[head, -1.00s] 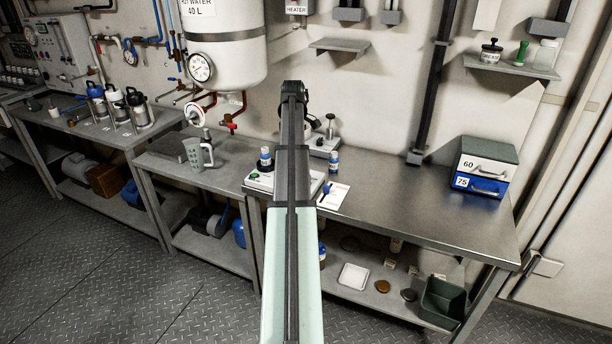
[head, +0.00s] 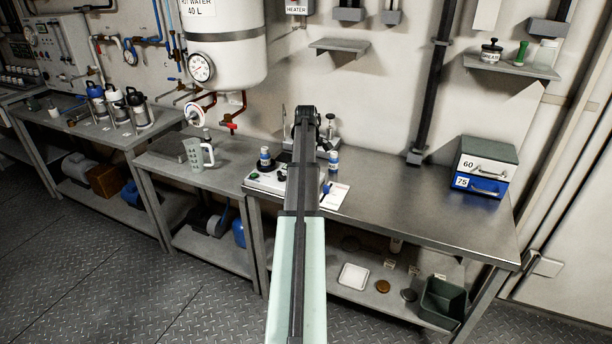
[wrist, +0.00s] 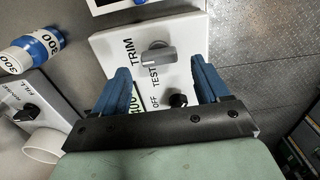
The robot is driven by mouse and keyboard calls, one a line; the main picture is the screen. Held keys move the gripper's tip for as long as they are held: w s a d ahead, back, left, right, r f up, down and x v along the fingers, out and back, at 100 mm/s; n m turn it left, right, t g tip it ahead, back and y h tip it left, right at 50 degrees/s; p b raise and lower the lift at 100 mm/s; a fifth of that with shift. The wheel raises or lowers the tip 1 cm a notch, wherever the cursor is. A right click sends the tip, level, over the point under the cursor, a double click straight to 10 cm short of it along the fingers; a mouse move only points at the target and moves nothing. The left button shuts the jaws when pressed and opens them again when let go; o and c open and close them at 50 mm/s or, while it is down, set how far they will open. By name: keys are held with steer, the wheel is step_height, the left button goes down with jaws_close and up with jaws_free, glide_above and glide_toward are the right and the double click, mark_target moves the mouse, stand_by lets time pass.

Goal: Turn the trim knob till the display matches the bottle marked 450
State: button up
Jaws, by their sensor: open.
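In the wrist view the grey trim knob (wrist: 158,54) sits on a white panel (wrist: 110,45), beside the word TRIM. My gripper (wrist: 160,67) is open; its blue fingers are on either side of the knob in the picture, and I cannot tell if they touch it. A green display (wrist: 137,102) is mostly hidden behind the left finger; only part of its digits shows. A bottle marked 300 (wrist: 35,50) lies left in this view. In the head view two bottles stand by the unit, left (head: 265,160) and right (head: 333,162); no 450 marking is readable.
A black OFF/TEST knob (wrist: 178,100) is close to the right finger. A panel with a black FILL knob (wrist: 24,115) lies left. In the head view a jug (head: 194,153) stands left and stacked drawers (head: 484,166) right; the right bench top (head: 410,200) is largely clear.

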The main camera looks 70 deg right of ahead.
steer(key=shift+f, duration=1.5)
steer(key=c, duration=1.1)
steer(key=shift+o, duration=0.2)
steer(key=shift+m, duration=0.4)
steer(key=m, duration=0.2)
steer(key=shift+m, duration=0.4)
steer(key=shift+d+m, duration=0.1)
steer(key=shift+m, duration=1.7)
